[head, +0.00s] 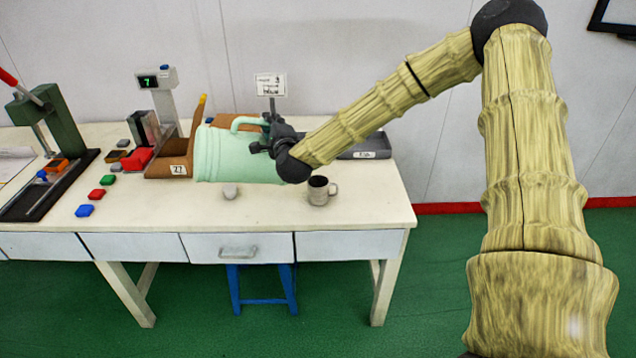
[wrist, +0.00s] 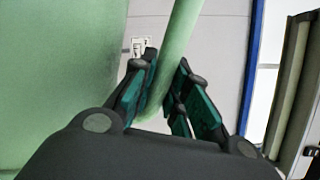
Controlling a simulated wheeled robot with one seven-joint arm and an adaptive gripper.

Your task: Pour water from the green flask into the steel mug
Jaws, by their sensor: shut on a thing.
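The green flask (head: 232,158) is a large pale-green jug with a handle (head: 246,121) on its upper side. It is held on its side above the table, its long axis close to level. My gripper (head: 270,135) is shut on the flask's handle. In the wrist view the flask's body (wrist: 55,75) fills the left side, and its handle (wrist: 172,55) runs between the fingers of my gripper (wrist: 165,100). The steel mug (head: 318,191) stands upright on the table, below and to the right of the flask. I see no water stream, and the flask's inside is hidden.
A grey tray (head: 368,147) lies behind the mug. A scale-like stand (head: 160,95), a cardboard bin (head: 172,168), coloured blocks (head: 97,193) and a green press (head: 55,130) fill the left. The table's right front is clear.

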